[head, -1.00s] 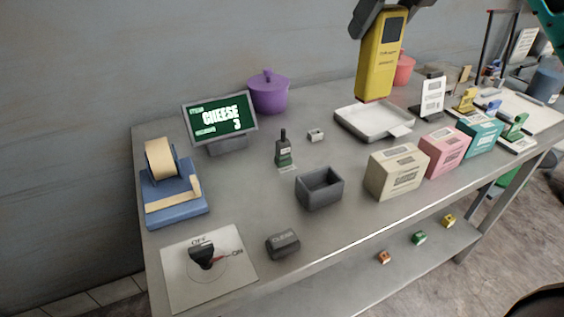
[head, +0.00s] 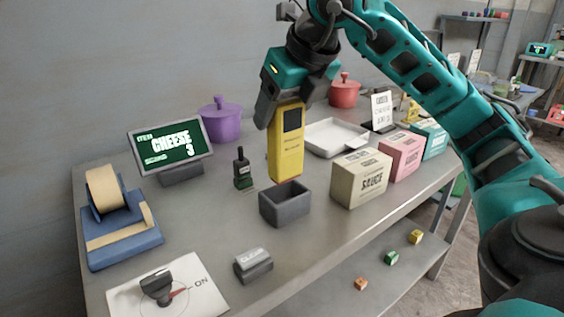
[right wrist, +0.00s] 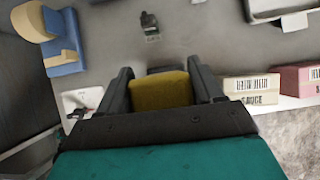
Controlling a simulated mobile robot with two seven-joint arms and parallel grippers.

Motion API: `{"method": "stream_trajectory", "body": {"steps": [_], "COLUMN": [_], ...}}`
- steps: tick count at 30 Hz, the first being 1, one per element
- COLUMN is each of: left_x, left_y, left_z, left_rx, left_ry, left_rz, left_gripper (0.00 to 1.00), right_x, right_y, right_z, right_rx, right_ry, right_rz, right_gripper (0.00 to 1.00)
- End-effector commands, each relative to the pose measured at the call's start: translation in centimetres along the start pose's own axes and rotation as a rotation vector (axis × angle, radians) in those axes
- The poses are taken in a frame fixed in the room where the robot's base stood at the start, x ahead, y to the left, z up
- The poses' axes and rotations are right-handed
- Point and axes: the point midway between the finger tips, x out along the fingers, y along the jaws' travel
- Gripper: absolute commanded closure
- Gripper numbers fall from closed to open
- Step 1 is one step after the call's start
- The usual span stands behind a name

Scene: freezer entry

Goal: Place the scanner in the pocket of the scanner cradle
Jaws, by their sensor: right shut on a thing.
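The yellow scanner (head: 286,145) hangs upright in my right gripper (head: 284,100), which is shut on its upper end. Its lower end is just above and behind the dark grey scanner cradle (head: 284,208), an open-topped box on the table. I cannot tell whether the scanner's bottom has passed the cradle's far rim. In the right wrist view the scanner (right wrist: 160,90) shows end-on between the fingers, and it hides most of the cradle. My left gripper is not in view.
Close by on the table (head: 215,225) are a dark green bottle-like device (head: 242,168), a cream sauce box (head: 362,178) at right and a grey block (head: 253,265) in front. A white tray (head: 335,137) stands behind. A screen (head: 170,142) and a tape dispenser (head: 120,215) are at left.

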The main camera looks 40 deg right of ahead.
Motion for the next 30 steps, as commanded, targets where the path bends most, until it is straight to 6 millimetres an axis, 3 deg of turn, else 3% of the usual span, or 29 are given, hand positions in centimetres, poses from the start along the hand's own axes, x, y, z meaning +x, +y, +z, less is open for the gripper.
{"method": "stream_trajectory", "body": {"steps": [1, 8, 15, 29, 30], "left_x": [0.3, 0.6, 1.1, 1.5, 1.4], "left_y": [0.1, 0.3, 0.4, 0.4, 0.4], "left_z": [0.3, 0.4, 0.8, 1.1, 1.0], "left_rx": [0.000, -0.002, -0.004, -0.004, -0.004], "left_ry": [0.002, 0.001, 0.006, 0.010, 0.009], "left_rz": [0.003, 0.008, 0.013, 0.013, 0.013], "left_gripper": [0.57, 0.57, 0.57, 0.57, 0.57], "right_x": [1.1, 2.6, 5.6, 6.3, 6.2], "right_y": [-0.1, -0.1, -0.1, 0.0, 0.0], "right_z": [-0.7, -1.6, -3.4, -3.8, -3.7], "right_rx": [0.001, 0.001, 0.001, 0.000, 0.000], "right_ry": [0.002, -0.001, 0.000, -0.002, -0.001], "right_rz": [-0.003, -0.001, -0.001, 0.001, 0.001], "right_gripper": [0.92, 0.92, 0.92, 0.92, 0.31]}}
